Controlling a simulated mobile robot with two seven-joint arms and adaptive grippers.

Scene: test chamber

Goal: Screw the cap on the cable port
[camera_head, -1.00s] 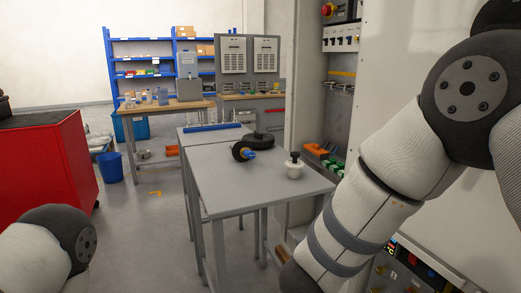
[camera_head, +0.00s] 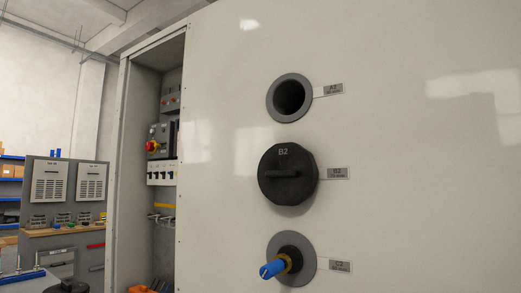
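Three ports sit in a column on the pale cabinet panel (camera_head: 400,150). The top port (camera_head: 290,97) is a grey ring around an open dark hole. The middle one is covered by a round black cap (camera_head: 288,173) marked B2, with a bar handle across it. The bottom port (camera_head: 303,247) is a grey ring with a black centre and a blue plug-like piece (camera_head: 273,269) sticking out. A dark round object (camera_head: 68,287), perhaps a cap, is cut off at the lower left edge. Neither gripper is in view.
Small labels sit right of each port, such as the top label (camera_head: 328,90). Left of the panel is an open cabinet bay (camera_head: 150,90) with switches and a red-yellow knob (camera_head: 153,146). A workbench (camera_head: 60,234) stands farther left. The panel front is clear.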

